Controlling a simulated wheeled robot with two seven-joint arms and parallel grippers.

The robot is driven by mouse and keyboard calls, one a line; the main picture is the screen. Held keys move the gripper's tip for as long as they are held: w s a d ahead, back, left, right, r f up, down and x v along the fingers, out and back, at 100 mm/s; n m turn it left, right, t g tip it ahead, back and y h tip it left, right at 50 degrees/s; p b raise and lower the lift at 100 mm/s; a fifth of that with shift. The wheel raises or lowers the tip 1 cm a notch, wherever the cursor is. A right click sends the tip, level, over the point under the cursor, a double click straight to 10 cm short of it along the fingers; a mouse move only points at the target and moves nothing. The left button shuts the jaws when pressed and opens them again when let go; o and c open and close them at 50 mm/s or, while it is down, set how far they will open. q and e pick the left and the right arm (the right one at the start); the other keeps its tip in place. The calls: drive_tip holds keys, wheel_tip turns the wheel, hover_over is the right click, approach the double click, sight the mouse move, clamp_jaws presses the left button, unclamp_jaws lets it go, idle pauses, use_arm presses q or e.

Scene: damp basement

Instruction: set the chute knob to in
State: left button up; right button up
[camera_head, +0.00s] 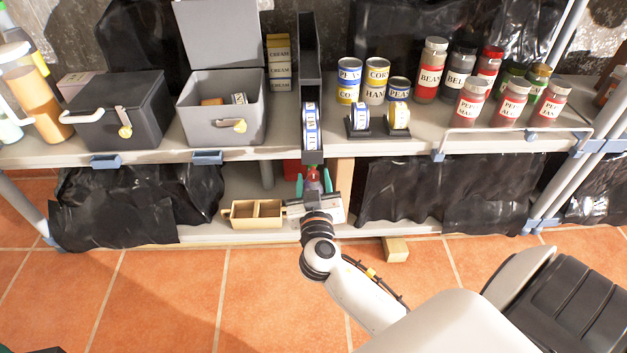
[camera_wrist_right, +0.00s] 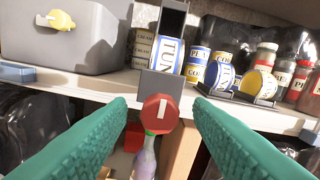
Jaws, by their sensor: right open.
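The chute (camera_head: 309,85) is a tall dark channel on the shelf with TUN-labelled cans at its lower end; it also shows in the wrist view (camera_wrist_right: 158,90). Its knob (camera_wrist_right: 158,113) is a red octagon on the chute's front below the can, with a near-vertical white mark on its face. My right gripper (camera_head: 314,184) is open in front of the chute's lower end. In the wrist view its teal fingers (camera_wrist_right: 160,125) stand left and right of the knob, apart from it. I cannot read any in or out label. My left gripper is not in view.
Below the knob stands a bottle (camera_wrist_right: 145,160) with a green neck. A tan divided box (camera_head: 232,222) sits on the lower shelf. Can stands (camera_head: 365,132) and several jars (camera_head: 470,105) are right of the chute; an open grey box (camera_head: 190,125) is left.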

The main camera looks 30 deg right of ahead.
sight(313, 178)
drive_tip(key=shift+w+d, duration=0.2)
drive_tip(key=shift+w, duration=0.1)
clamp_jaws()
drive_tip(key=shift+b+x, duration=0.5)
drive_tip(key=shift+x, duration=0.95)
unclamp_jaws()
drive_tip(key=v, duration=1.1)
drive_tip(key=shift+s+a+p, duration=0.25)
drive_tip(key=shift+s+p, duration=0.05)
